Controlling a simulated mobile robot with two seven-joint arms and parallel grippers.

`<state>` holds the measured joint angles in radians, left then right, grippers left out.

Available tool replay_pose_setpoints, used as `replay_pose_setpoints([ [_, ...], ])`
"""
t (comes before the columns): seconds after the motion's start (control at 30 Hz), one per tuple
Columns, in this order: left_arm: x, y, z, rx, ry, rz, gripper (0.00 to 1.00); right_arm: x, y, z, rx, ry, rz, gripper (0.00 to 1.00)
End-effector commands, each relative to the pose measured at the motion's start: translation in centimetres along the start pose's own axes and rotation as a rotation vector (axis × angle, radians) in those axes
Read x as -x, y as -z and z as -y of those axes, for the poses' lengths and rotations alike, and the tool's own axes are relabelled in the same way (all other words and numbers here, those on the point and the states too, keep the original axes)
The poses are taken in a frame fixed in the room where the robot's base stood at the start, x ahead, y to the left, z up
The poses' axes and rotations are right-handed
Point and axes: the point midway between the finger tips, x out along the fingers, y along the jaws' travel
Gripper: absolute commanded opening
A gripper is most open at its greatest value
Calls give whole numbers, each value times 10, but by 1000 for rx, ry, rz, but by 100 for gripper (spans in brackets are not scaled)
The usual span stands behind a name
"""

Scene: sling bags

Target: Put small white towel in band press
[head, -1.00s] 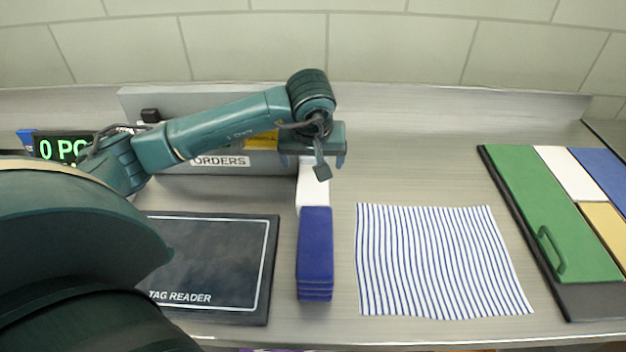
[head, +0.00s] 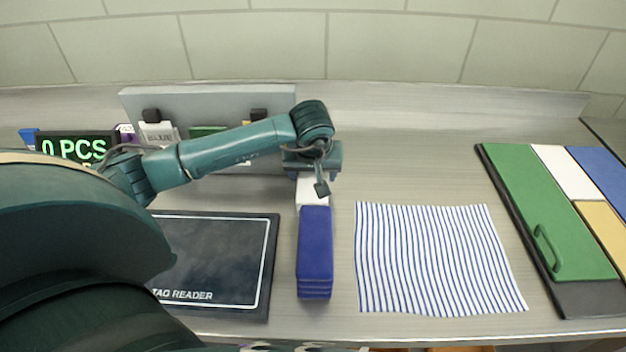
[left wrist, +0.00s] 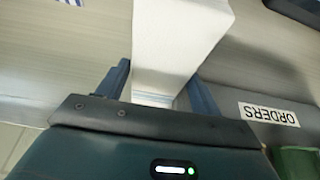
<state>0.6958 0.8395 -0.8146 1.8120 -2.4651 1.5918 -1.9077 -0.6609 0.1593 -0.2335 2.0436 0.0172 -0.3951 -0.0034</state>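A small white towel or stack of them (head: 312,190) lies just behind the folded blue stack in the head view. It fills the middle of the left wrist view (left wrist: 175,45). My left gripper (head: 313,174) is down over its far part, pointing down. In the left wrist view its two fingers (left wrist: 160,88) stand on either side of the white towel, with narrow gaps, so it looks open around it. No part is clearly recognisable as a band press. My right gripper is not in view.
The blue stack (head: 315,250) stands beside the black tag reader (head: 210,262). A striped cloth (head: 435,260) lies to the right. A panel board with a green handled lid (head: 530,200) is at far right. A grey orders rack (head: 220,103) stands behind my left arm.

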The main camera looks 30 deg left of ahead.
Motion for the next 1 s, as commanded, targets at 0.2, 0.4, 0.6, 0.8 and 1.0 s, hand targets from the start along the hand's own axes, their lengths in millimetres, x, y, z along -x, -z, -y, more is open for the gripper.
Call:
replay_pose_setpoints([
  [0.2,0,0,0,0,0,0,48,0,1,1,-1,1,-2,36],
  [0.4,1,1,0,0,0,-1,31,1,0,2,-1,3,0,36],
  [0.6,1,1,0,1,0,-1,30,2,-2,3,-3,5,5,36],
  [0.8,10,6,0,1,0,-4,30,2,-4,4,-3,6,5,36],
  [1.0,37,17,0,1,-3,-6,30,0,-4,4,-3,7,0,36],
])
